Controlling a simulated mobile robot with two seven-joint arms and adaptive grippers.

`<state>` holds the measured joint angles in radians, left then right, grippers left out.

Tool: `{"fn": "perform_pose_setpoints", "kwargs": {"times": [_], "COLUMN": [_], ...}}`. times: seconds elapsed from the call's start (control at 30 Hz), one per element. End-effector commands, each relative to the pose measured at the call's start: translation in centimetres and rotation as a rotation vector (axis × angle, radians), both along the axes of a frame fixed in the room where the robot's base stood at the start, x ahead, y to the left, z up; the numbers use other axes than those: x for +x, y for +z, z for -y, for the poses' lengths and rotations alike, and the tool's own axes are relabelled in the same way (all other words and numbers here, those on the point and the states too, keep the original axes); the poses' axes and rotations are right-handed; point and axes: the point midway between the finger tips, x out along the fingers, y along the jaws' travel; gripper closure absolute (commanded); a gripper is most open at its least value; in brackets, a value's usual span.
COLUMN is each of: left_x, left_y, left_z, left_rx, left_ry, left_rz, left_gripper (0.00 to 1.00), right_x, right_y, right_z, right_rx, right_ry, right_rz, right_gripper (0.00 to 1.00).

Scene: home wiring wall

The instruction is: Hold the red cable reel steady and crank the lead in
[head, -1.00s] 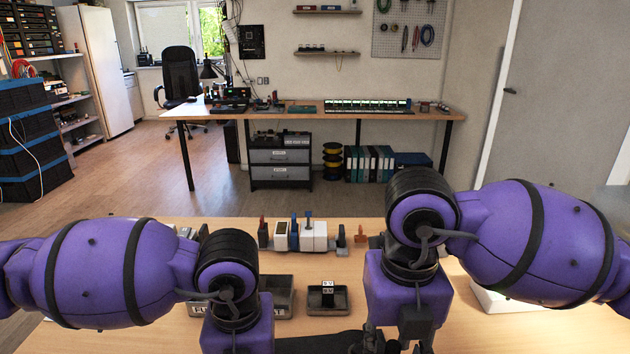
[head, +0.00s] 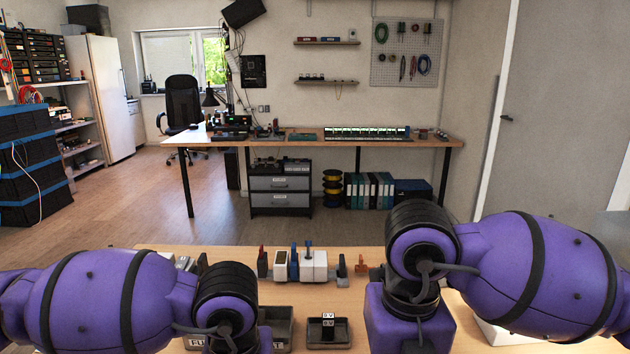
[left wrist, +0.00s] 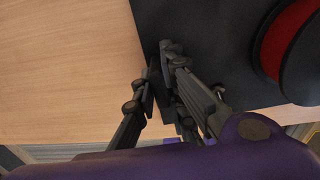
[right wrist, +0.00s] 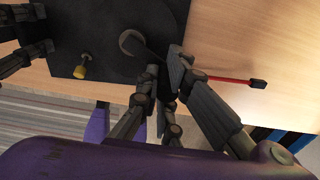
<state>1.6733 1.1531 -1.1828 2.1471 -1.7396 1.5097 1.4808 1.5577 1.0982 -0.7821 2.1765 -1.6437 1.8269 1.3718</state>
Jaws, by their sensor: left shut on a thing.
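The red cable reel (left wrist: 285,38) shows at the upper right of the left wrist view, cut by the frame, on a black base plate (left wrist: 215,25). My left gripper (left wrist: 160,62) is shut on the near edge of that plate, beside the reel. In the right wrist view the plate (right wrist: 65,25) carries a round grey knob (right wrist: 131,41) and a small yellow knob (right wrist: 80,72). A red lead (right wrist: 228,79) with a dark end lies to the right. My right gripper (right wrist: 164,66) has its fingers apart near the plate's right edge, close to the grey knob. The head view shows neither gripper.
In the head view, several small parts stand on the wooden table (head: 210,253), including a white block (head: 314,266). Dark trays (head: 329,334) sit nearer me. Table right of the plate is mostly bare in the right wrist view. A workbench (head: 290,140) stands beyond.

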Motion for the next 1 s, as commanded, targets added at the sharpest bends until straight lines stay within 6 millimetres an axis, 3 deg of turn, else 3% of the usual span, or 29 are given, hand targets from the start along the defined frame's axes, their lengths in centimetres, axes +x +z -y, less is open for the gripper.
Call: {"fn": "perform_pose_setpoints", "kwargs": {"times": [1.0], "left_x": [0.1], "left_y": [0.0], "left_z": [-0.1], "left_rx": [0.002], "left_ry": [0.003], "left_rz": [0.001], "left_gripper": [1.00], "right_x": [-1.6], "right_y": [0.0], "right_z": [-0.9], "right_rx": [-0.001], "right_ry": [0.001], "right_rz": [-0.001], "right_gripper": [1.00]}}
